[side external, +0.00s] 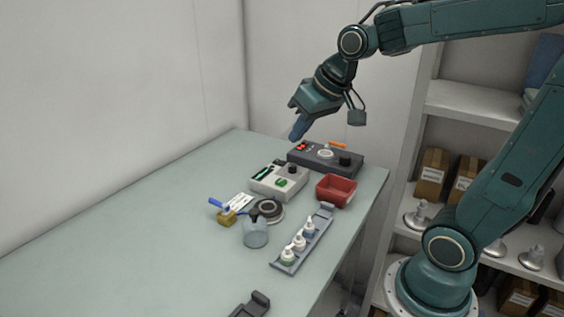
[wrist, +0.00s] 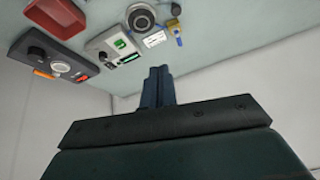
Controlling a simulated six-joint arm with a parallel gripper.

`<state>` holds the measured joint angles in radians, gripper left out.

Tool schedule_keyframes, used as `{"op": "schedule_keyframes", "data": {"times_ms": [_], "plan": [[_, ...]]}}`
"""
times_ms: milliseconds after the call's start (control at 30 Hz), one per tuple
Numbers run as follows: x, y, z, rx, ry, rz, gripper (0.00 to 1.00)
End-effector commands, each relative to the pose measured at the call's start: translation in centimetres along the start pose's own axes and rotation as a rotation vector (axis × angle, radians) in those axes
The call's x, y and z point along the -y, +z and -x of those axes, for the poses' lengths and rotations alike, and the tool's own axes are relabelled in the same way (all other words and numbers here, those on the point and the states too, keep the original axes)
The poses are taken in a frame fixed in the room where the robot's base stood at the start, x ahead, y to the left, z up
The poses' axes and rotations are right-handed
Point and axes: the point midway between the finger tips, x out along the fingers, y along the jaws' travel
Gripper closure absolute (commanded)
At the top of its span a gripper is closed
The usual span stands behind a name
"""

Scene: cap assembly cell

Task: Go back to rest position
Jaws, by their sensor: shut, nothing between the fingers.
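My gripper (side external: 298,130) is shut and empty, with its blue fingers pressed together. In the side view it hangs in the air over the far end of the table, above and just left of the dark control box (side external: 325,157). In the wrist view the closed fingers (wrist: 158,75) point toward the table and touch nothing. My arm reaches in from the right, raised above the table.
The table's left side is clear. Shelves (side external: 470,105) stand at right.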

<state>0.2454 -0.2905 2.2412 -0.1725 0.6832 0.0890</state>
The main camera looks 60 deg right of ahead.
Motion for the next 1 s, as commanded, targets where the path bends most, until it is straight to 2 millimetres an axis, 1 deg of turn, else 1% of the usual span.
{"op": "schedule_keyframes", "data": {"times_ms": [33, 200, 400, 500, 600, 700, 800, 1000], "plan": [[0.5, 1.1, 0.8, -0.002, 0.001, 0.022, 1.00], [1.5, 4.7, 2.9, 0.005, 0.009, 0.079, 1.00], [1.9, 9.1, 4.7, 0.013, 0.014, 0.141, 1.00], [1.9, 10.9, 5.2, 0.017, 0.015, 0.165, 1.00], [1.8, 12.2, 5.5, 0.019, 0.015, 0.180, 1.00], [1.7, 13.0, 5.7, 0.022, 0.016, 0.190, 1.00], [1.7, 13.3, 5.7, 0.023, 0.016, 0.195, 1.00], [1.7, 13.4, 5.7, 0.024, 0.016, 0.195, 1.00]]}}
